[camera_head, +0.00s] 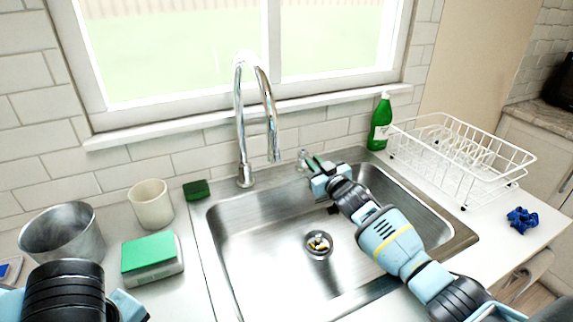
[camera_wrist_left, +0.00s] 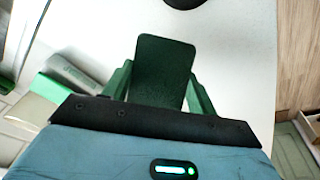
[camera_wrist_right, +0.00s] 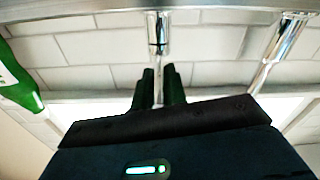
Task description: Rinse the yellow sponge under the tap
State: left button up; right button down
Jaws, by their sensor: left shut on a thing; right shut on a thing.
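My left gripper (camera_wrist_left: 163,82) is shut on a flat, dark green-faced sponge (camera_wrist_left: 165,62); no yellow side of it shows. In the head view only my left arm shows at the bottom left, over the counter, and the sponge is out of sight. The tall chrome tap (camera_head: 243,125) stands behind the sink (camera_head: 270,225), and no water shows under its spout. My right gripper (camera_head: 317,165) is at the small tap lever (camera_head: 302,156) right of the spout. The right wrist view shows its fingers shut around the chrome lever (camera_wrist_right: 158,45).
The drain (camera_head: 319,244) has yellowish bits in it. Left of the sink are a dark green block (camera_head: 196,190), a cream cup (camera_head: 151,205), a metal pot (camera_head: 75,240) and a green-topped box (camera_head: 152,265). A green bottle (camera_head: 380,125) and white rack (camera_head: 470,165) stand right.

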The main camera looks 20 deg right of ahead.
jog(key=c, duration=1.4)
grip_release()
jog(key=shift+w+a, duration=0.1)
jog(key=shift+c, duration=0.2)
